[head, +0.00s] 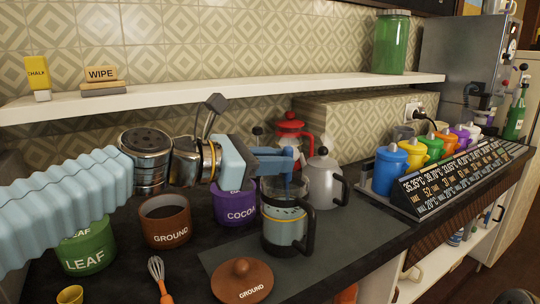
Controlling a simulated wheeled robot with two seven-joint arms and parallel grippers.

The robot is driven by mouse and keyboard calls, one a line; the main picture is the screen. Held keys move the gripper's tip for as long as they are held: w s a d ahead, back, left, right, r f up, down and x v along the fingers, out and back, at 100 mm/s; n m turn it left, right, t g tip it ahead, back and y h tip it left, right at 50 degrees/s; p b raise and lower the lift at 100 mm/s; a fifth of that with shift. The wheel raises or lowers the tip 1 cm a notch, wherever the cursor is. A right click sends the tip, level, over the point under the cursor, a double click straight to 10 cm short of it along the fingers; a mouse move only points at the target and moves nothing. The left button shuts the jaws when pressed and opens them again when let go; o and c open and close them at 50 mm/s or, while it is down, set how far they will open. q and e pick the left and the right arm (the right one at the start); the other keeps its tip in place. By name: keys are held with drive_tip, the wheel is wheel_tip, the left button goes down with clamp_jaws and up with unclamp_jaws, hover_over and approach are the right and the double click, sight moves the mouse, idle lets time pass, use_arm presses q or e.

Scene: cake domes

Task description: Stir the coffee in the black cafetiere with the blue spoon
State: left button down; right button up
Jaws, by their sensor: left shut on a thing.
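The black cafetiere (306,240) stands upright on the dark counter mat, with a black handle on its right and a glass body; its top is open. My left gripper (290,158) is above its mouth, shut on the blue spoon (288,181). The spoon points down into the cafetiere. Its lower end is hidden, so I cannot tell how deep it reaches. The coffee inside is hard to make out. My right gripper is not in view.
A grey pot (326,180) and a red cafetiere (290,130) stand close behind. A brown GROUND jar (165,222), purple COCOA jar (234,207) and green LEAF jar (86,247) stand left. A brown lid (242,280) and whisk (157,270) lie in front.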

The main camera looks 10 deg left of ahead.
use_arm(q)
drive_tip(key=shift+s+a, duration=0.35)
drive_tip(key=shift+s, duration=0.1)
drive_tip(key=shift+r, duration=0.1)
drive_tip(key=shift+s+d+r+p, duration=0.1)
drive_tip(key=shift+s+r+p, duration=0.05)
drive_tip(key=shift+r, duration=0.5)
drive_tip(key=shift+s+r+p, duration=0.15)
drive_tip(key=shift+r, duration=0.45)
wheel_tip(320, 180, up, 8)
drive_tip(key=s, duration=0.1)
drive_tip(key=shift+s+d, duration=0.25)
drive_tip(key=shift+s, duration=0.1)
